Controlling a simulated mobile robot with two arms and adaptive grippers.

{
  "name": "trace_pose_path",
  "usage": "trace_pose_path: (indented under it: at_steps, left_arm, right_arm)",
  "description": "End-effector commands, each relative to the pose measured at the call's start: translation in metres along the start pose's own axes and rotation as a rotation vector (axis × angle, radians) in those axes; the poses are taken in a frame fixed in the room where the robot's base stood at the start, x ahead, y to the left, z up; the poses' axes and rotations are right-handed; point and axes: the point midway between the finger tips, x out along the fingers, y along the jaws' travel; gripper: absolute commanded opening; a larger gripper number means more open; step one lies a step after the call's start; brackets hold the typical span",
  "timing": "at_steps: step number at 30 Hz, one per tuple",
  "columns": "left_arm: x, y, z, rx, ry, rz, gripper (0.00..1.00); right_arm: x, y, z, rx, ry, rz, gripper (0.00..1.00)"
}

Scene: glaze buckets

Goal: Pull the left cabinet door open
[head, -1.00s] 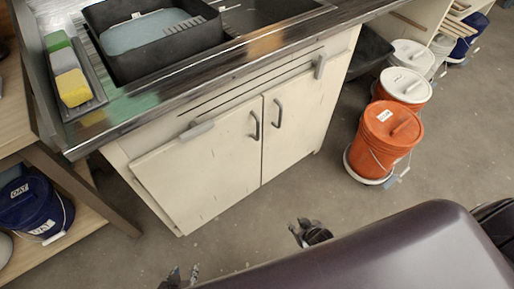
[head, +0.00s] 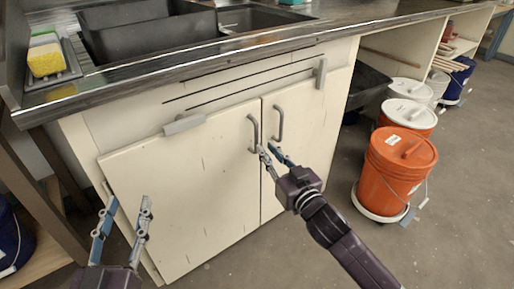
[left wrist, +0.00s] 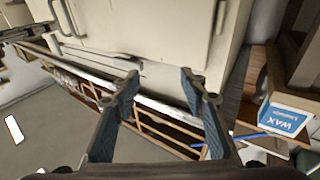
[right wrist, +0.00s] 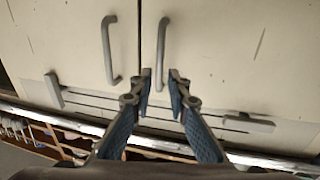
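The left cabinet door (head: 185,185) is cream and looks shut, with a grey bar handle (head: 254,133) near its right edge. My right gripper (head: 268,150) is open in front of the lower end of this handle. In the right wrist view, which is upside down, the left door's handle (right wrist: 162,45) lies between the two fingertips; whether they touch it I cannot tell. The right cabinet door (head: 298,150) and its handle (head: 279,122) are beside it. My left gripper (head: 128,200) is open and empty in front of the left door's outer edge.
An orange bucket (head: 395,165) stands on the floor at right. A wooden shelf unit (head: 40,200) is close at left.

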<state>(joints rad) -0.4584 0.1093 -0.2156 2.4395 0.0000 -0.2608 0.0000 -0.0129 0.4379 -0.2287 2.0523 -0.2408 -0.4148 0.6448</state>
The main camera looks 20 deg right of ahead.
Motion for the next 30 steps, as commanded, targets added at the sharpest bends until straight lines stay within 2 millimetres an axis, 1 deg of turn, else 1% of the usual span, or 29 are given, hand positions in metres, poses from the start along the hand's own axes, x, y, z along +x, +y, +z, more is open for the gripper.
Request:
trace_pose_path:
  at_steps: [5,8,12,16,21,29,30]
  left_arm:
    - [0.000,0.003,-0.020,-0.002,0.095,0.006,0.40]
    - [-0.001,0.005,-0.037,-0.005,0.179,0.010,0.40]
    - [-0.006,0.008,-0.061,-0.009,0.293,0.016,0.40]
    - [-0.012,0.009,-0.078,-0.012,0.372,0.020,0.40]
    - [-0.016,0.010,-0.089,-0.014,0.424,0.022,0.40]
    - [-0.017,0.010,-0.091,-0.015,0.430,0.022,0.40]
    - [-0.017,0.010,-0.091,-0.015,0.430,0.022,0.40]
  right_arm:
    - [0.020,0.000,-0.001,-0.001,0.003,0.000,0.16]
    - [0.035,0.000,0.000,-0.001,0.003,0.000,0.16]
    - [0.054,0.000,0.000,-0.002,0.001,0.001,0.16]
    - [0.067,0.000,0.000,-0.001,0.000,0.000,0.16]
    - [0.075,0.000,0.000,0.000,0.000,0.000,0.16]
    - [0.076,0.000,0.000,0.000,-0.001,0.000,0.16]
    - [0.076,0.000,0.000,0.000,-0.001,0.000,0.14]
